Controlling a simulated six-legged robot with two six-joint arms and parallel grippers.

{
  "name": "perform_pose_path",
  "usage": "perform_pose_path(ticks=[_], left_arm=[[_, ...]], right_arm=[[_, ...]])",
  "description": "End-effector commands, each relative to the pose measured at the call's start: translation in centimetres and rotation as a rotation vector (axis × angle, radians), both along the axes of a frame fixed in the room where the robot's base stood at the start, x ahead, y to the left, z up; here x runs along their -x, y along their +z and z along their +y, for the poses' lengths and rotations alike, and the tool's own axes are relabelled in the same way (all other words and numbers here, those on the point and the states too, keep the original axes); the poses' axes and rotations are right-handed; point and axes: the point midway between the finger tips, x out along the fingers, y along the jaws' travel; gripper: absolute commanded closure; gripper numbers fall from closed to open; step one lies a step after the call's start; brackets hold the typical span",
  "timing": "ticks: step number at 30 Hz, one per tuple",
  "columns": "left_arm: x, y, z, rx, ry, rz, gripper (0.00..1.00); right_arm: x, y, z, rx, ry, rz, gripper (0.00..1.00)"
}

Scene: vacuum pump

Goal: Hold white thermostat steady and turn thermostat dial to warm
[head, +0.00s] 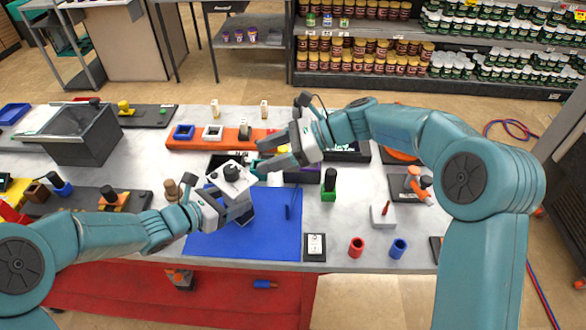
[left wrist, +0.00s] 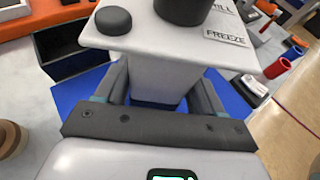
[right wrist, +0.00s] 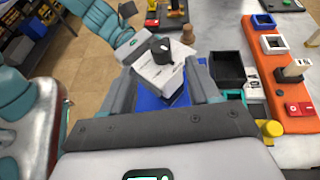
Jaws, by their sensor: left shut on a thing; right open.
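The white thermostat (head: 238,187) is held above the blue mat (head: 270,245). It has a black dial (head: 231,173) on its top face. My left gripper (head: 228,208) is shut on the thermostat's body; the left wrist view shows both fingers around it below the top plate (left wrist: 150,35). Labels including "FREEZE" (left wrist: 226,36) show beside the dial there. My right gripper (head: 270,154) is open to the upper right of the thermostat. In the right wrist view the dial (right wrist: 161,48) shows between and beyond the open fingers, apart from them.
An orange board (head: 185,143) with several blocks lies behind the mat. A green block with a black peg (head: 328,190) stands right of the mat. A white switch plate (head: 315,245), a red cup (head: 356,247) and a blue cup (head: 398,248) stand near the front edge.

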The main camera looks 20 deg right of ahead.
Motion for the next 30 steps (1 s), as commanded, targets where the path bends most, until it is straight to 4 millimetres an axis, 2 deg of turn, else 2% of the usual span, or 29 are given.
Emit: perform_pose_path(ticks=[3,9,15,20,27,30], left_arm=[[0.0,-0.1,0.0,-0.001,-0.001,0.001,0.71],[0.0,0.0,0.0,-0.001,0.000,0.001,0.71],[0.0,-0.1,0.1,-0.002,0.001,0.001,0.71],[0.0,-0.1,0.0,-0.001,0.000,0.001,0.71],[0.0,-0.1,0.0,-0.002,0.000,0.001,0.71],[0.0,-0.1,0.0,-0.002,0.000,0.001,0.71]], right_arm=[[0.4,1.0,-2.5,0.001,-0.004,-0.001,0.39],[-2.1,2.7,0.8,-0.128,0.096,0.014,0.39],[-3.1,4.2,3.4,-0.240,0.204,0.022,0.39],[-3.1,5.0,5.2,-0.313,0.301,0.025,0.39],[-2.1,5.5,7.2,-0.395,0.443,0.022,0.39],[-2.0,3.9,7.1,-0.398,0.445,0.028,0.39]])
